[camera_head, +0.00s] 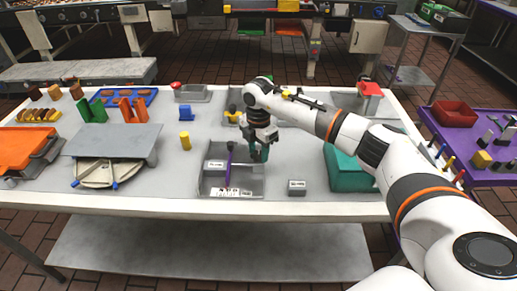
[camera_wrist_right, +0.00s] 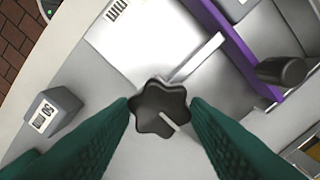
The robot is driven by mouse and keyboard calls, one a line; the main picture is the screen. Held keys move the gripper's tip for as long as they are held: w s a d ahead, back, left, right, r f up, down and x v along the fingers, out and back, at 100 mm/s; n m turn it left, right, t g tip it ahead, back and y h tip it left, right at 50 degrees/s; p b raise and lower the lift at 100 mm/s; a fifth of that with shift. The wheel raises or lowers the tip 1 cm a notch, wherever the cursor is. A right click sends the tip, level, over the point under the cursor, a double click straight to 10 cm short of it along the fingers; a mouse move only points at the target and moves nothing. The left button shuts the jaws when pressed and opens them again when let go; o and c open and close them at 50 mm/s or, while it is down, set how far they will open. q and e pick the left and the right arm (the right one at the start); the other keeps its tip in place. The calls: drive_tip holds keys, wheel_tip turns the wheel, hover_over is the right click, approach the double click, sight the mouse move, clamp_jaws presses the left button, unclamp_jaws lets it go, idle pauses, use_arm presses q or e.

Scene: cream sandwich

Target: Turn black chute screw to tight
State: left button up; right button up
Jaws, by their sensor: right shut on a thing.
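The black chute screw (camera_wrist_right: 160,108) is a star-shaped knob with a pale line on it, in the middle of the right wrist view. My right gripper (camera_wrist_right: 160,98), with dark green fingers, is shut on it from both sides. In the head view my right gripper (camera_head: 258,154) points down at the right part of the grey chute (camera_head: 253,186) and hides the screw there. My left gripper is not in view.
A small grey labelled box (camera_head: 297,187) stands right of the chute; it also shows in the wrist view (camera_wrist_right: 52,113). A teal bin (camera_head: 346,168) is further right. The table's front edge is close.

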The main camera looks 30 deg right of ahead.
sight(258, 154)
drive_tip(key=shift+r, duration=0.1)
drive_tip(key=o, duration=1)
drive_tip(key=shift+c, duration=0.2)
wheel_tip(258, 154, up, 12)
drive_tip(key=b, duration=0.2)
drive_tip(key=shift+b, duration=0.3)
